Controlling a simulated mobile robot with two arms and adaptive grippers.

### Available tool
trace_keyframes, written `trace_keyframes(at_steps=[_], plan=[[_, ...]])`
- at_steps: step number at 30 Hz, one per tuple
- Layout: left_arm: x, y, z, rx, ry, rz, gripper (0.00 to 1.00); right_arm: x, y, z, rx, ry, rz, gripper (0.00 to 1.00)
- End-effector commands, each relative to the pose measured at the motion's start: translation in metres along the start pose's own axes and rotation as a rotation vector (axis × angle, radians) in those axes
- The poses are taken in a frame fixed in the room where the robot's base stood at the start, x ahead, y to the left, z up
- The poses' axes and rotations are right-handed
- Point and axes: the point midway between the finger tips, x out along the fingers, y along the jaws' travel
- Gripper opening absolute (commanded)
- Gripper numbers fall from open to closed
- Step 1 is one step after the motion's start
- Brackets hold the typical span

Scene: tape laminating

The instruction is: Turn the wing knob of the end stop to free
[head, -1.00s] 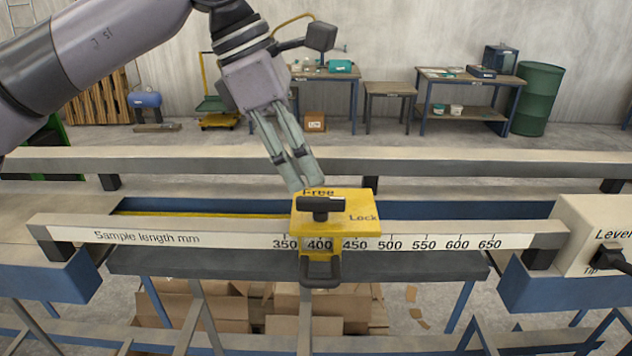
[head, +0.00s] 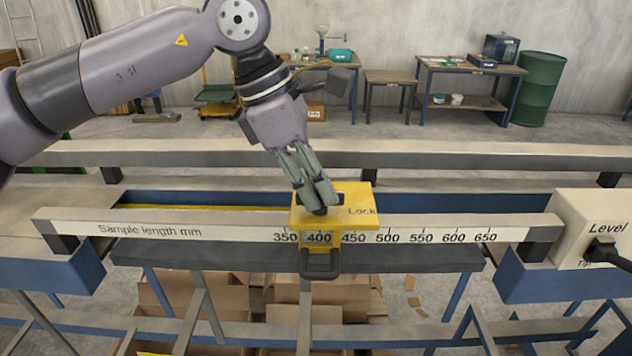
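The yellow end stop (head: 361,195) sits on the rail at about the 400 mark of the sample length scale. Its black wing knob (head: 339,198) is on top, mostly hidden behind my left gripper's fingers. The word "Lock" shows to the right of the knob; the "Free" marking is covered by the fingers. My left gripper (head: 319,205) points down at the knob, with its fingertips at it. Whether the fingers are closed on the wing cannot be made out. My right gripper is not in view.
The scale rail (head: 240,233) runs left to right under the end stop. A black handle (head: 319,265) hangs at the end stop's front. A cream box (head: 590,210) marked "Level" stands at the right. A second long beam (head: 450,154) runs behind.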

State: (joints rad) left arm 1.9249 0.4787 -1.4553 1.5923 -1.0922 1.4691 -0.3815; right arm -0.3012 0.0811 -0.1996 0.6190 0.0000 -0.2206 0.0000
Motion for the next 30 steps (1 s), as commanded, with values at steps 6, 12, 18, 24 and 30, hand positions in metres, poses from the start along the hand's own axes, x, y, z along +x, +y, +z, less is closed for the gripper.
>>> trace_keyframes(at_steps=[6,12,18,24,30], plan=[[0.000,0.000,0.000,0.000,0.000,0.000,0.00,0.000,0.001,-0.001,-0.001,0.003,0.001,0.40],[0.000,0.000,0.000,0.000,0.000,0.001,0.00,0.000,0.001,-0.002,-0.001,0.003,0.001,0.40],[0.001,0.000,0.000,-0.012,-0.001,0.006,0.00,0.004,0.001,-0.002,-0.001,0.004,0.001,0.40],[0.004,-0.001,-0.001,-0.075,-0.001,0.033,0.00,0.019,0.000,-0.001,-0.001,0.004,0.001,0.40],[0.006,-0.001,-0.002,-0.205,-0.002,0.089,0.00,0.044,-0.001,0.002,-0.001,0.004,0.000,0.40]])
